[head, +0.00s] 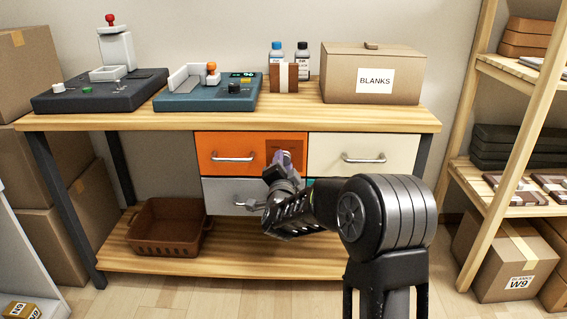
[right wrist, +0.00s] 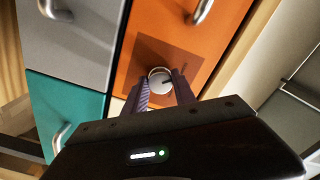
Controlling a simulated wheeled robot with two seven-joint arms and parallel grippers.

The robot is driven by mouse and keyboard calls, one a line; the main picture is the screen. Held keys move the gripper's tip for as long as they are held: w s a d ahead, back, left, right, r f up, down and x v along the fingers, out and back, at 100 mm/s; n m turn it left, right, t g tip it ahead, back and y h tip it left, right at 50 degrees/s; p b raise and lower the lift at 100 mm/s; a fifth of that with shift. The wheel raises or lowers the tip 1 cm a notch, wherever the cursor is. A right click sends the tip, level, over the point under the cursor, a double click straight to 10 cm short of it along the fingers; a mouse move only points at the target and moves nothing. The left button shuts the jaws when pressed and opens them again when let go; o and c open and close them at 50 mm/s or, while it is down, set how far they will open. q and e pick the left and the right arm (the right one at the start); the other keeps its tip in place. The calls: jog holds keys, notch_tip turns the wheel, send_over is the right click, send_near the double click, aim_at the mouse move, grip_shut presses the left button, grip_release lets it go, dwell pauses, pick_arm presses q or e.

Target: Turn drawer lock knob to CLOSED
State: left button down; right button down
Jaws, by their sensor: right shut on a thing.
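The drawer lock knob (right wrist: 160,80) is a round light-grey knob with a dark mark on a darker square plate on the orange drawer (right wrist: 140,40). In the head view the orange drawer (head: 220,141) is at the upper left of the drawer block and looks shut. My right gripper (right wrist: 160,90) has its two fingers on either side of the knob and is shut on it. In the head view my right gripper (head: 282,165) reaches up to the plate and hides most of the knob. The plate's lettering is too small to read. My left gripper is not in view.
The drawer handle (head: 233,157) is left of the plate. A cream drawer (head: 330,145) is to the right; a grey drawer (head: 225,190) and a teal drawer (right wrist: 65,110) are below. The wooden tabletop (head: 290,118) overhangs them. A brown basket (head: 165,227) stands on the lower shelf.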

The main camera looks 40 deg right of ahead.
jog(key=shift+a, duration=0.1)
dwell(0.3)
jog(key=c, duration=1)
grip_release()
jog(key=p+v, duration=0.1)
jog(key=v, duration=0.6)
jog(key=shift+s+a+p, duration=0.2)
jog(key=shift+s+p, duration=0.1)
jog(key=shift+f, duration=0.1)
